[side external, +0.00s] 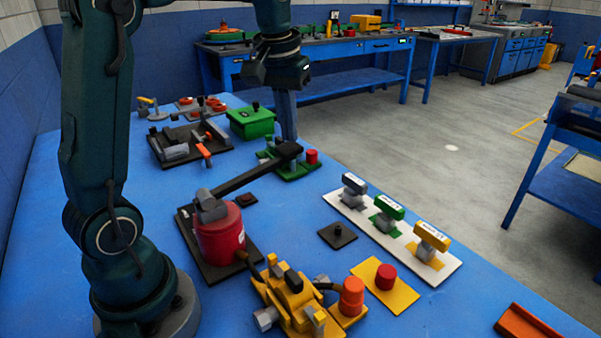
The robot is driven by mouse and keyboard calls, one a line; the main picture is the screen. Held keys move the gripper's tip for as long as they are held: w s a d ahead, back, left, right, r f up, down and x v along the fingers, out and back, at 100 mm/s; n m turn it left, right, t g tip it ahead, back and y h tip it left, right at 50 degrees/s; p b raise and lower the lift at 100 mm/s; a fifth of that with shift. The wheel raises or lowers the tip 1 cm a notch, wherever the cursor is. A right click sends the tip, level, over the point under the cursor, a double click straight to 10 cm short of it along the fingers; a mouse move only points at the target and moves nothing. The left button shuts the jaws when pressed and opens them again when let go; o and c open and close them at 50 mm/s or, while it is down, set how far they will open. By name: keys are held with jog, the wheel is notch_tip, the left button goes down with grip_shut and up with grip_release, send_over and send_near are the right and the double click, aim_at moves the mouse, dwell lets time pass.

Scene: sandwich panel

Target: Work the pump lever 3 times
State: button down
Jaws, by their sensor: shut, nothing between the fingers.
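The pump has a red cylinder (220,240) on a dark base plate, at the centre left of the blue table. Its long dark lever (250,176) is pivoted on a grey head above the cylinder and slants up to the right in the picture. My gripper (289,134) points straight down, shut and empty. Its fingertips appear just above or behind the lever's far end; I cannot tell whether they touch it.
A green block (251,121) and a green plate with a red knob (311,157) lie close to the lever's end. A white panel with several coloured handles (353,183) stands right. A yellow device (292,295) sits in front. Clear blue table (300,212) lies between.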

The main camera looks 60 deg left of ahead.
aim_at(287, 149)
jog(key=shift+f, duration=3.25)
jog(key=shift+r, duration=3.5)
jog(key=shift+f, duration=0.1)
